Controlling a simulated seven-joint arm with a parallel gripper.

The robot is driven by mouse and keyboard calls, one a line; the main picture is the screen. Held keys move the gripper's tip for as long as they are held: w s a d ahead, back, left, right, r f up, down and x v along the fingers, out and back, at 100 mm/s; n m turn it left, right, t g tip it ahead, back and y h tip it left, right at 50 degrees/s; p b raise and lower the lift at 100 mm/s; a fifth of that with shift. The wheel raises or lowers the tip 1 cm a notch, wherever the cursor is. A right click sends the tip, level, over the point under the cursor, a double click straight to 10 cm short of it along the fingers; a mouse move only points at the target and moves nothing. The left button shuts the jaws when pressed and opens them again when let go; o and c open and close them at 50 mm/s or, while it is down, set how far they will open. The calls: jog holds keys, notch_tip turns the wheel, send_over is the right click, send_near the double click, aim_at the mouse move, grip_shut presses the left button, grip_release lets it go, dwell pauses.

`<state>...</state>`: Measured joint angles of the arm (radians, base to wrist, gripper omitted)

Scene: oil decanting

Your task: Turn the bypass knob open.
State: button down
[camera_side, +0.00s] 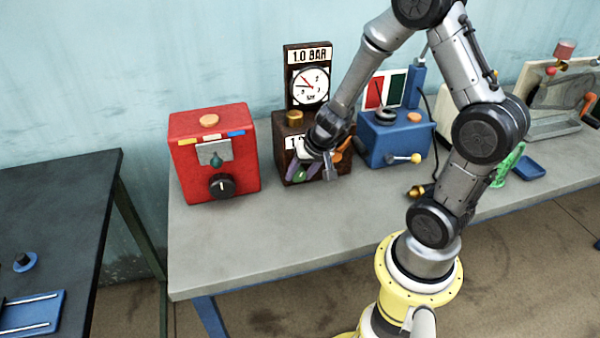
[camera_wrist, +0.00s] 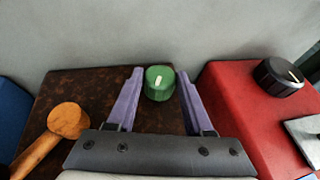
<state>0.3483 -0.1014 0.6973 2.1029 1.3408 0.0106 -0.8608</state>
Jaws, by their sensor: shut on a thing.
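A green knob (camera_wrist: 160,84) with a pale mark on its top is on the front of the dark brown box (camera_wrist: 75,86). The mark looks slightly slanted in the wrist view. My gripper (camera_wrist: 160,73) has its purple fingers on either side of the knob, shut on it. In the side view, my gripper (camera_side: 301,172) is at the front of the brown box (camera_side: 289,128), and its fingers partly hide the green knob. An orange lever handle (camera_wrist: 68,120) is on the same box, left of my fingers in the wrist view.
The red box (camera_side: 183,165) with a black knob (camera_side: 222,187) stands close on the left. The blue box (camera_side: 378,150) with a yellow-tipped lever is on the right. A gauge (camera_side: 310,86) marked 1.0 BAR rises behind. The bench front (camera_side: 240,235) is clear.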

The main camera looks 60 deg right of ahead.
jog(key=shift+s+d+m+t+y, duration=0.1)
jog(key=shift+d+m+t+y, duration=0.1)
jog(key=shift+t+y, duration=0.35)
jog(key=shift+s+d+m+t+y, duration=0.1)
jog(key=shift+m+t+y, duration=0.1)
jog(key=shift+t+y, duration=0.3)
jog(key=shift+f+t+y, duration=0.1)
jog(key=shift+t+y, duration=0.25)
jog(key=shift+t, duration=0.2)
jog(key=shift+c, duration=1.5)
grip_release()
jog(key=v, duration=1.3)
jog(key=shift+s+r, duration=0.25)
jog(key=shift+r, duration=0.05)
